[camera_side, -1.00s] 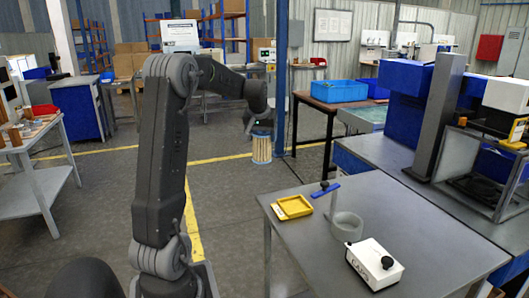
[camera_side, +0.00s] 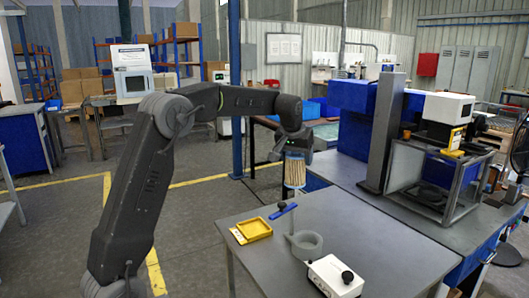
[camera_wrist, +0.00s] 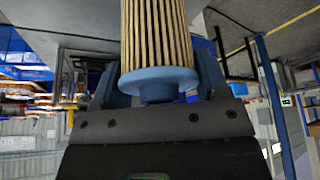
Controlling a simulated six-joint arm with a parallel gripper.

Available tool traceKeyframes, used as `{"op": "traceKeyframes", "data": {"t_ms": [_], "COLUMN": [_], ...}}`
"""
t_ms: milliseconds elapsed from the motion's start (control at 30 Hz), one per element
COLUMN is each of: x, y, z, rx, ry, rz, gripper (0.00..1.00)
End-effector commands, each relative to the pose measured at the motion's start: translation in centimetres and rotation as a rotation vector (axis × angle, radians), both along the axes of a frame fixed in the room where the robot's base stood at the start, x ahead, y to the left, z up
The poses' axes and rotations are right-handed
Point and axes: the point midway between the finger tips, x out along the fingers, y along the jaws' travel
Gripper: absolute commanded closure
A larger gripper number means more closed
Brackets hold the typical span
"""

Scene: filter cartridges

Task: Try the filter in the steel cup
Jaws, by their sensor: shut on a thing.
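My gripper (camera_side: 293,150) is shut on a filter cartridge (camera_side: 295,173), which hangs upright below it with tan pleats. In the wrist view my gripper (camera_wrist: 158,90) holds the filter (camera_wrist: 157,35) by its blue end cap, one finger on each side. The filter's far end is out of that view. A round grey cup (camera_side: 306,246), apparently the steel cup, stands on the grey table with a thin upright strip at its left. In the side view the filter appears above the cup, clearly apart from it; its exact alignment is unclear.
A yellow tray (camera_side: 254,228) and a blue-handled tool (camera_side: 283,210) are left of and behind the cup on the table (camera_side: 385,245). A white box with black knobs (camera_side: 332,277) stands in front. A grey column (camera_side: 385,130) and a framed enclosure (camera_side: 435,180) rise at the right.

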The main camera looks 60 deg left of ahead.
Motion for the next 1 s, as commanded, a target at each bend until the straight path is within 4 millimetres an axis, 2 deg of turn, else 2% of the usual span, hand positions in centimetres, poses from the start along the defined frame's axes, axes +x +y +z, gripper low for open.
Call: {"op": "traceKeyframes", "data": {"t_ms": [100, 267, 700, 833, 1000], "x": [1.4, 2.7, 2.5, 2.5, 2.5], "y": [-2.5, -5.2, -4.9, -4.9, -4.9], "z": [0.0, -0.1, -10.3, -12.5, -13.5], "rx": [0.001, 0.001, 0.000, 0.000, 0.001], "ry": [0.000, -0.001, 0.004, 0.002, -0.001], "rz": [-0.041, -0.081, -0.076, -0.076, -0.076], "gripper": [0.57, 0.57, 0.57, 0.57, 0.57]}}
